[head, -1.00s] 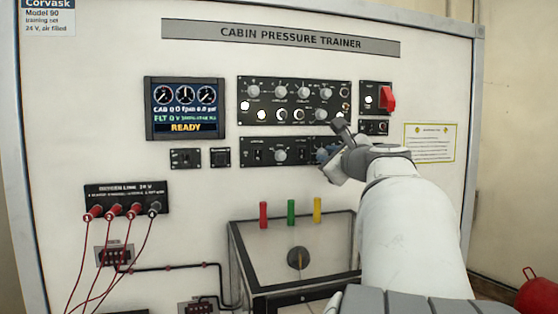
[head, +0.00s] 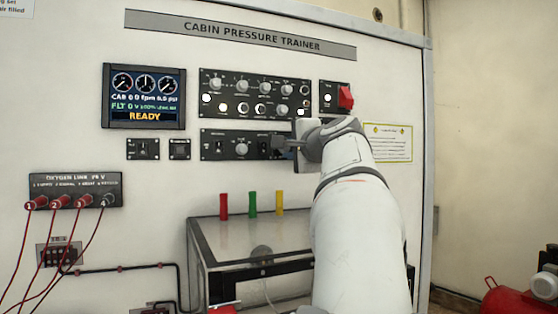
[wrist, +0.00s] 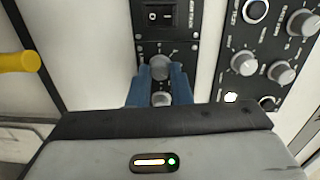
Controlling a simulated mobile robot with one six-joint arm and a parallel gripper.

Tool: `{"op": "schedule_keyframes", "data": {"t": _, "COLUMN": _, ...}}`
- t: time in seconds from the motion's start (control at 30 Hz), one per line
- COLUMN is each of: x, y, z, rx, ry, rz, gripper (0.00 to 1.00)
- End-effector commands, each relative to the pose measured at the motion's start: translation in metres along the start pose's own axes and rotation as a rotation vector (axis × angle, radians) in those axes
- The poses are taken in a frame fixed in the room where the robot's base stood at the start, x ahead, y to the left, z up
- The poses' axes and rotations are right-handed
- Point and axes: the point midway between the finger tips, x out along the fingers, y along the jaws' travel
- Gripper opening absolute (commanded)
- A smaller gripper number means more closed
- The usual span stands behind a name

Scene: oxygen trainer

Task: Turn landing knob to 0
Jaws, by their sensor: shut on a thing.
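A grey knob (wrist: 160,68) with dial markings sits in the black lower strip in the wrist view. Its markings are too small to read, so I cannot confirm its name or setting. My gripper (wrist: 161,78) has its two blue fingers shut on the knob, one on each side. A second small round grey piece (wrist: 160,99) shows between the fingers. In the head view my gripper (head: 284,146) is at the right end of the lower strip (head: 208,145) and hides the gripped knob there.
The upper panel (head: 255,84) has several knobs close above my gripper. A red guarded switch (head: 345,97) is near my wrist. Red, green and yellow (head: 279,202) upright handles stand on a box below. The display (head: 145,96) reads READY.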

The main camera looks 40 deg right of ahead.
Motion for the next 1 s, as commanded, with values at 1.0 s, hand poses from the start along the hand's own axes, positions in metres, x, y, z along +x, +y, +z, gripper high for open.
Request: {"op": "schedule_keyframes", "data": {"t": 1.0, "x": 0.0008, "y": 0.0043, "z": 0.0005, "rx": -0.964, "ry": 0.03, "rz": 0.024, "gripper": 0.0}}
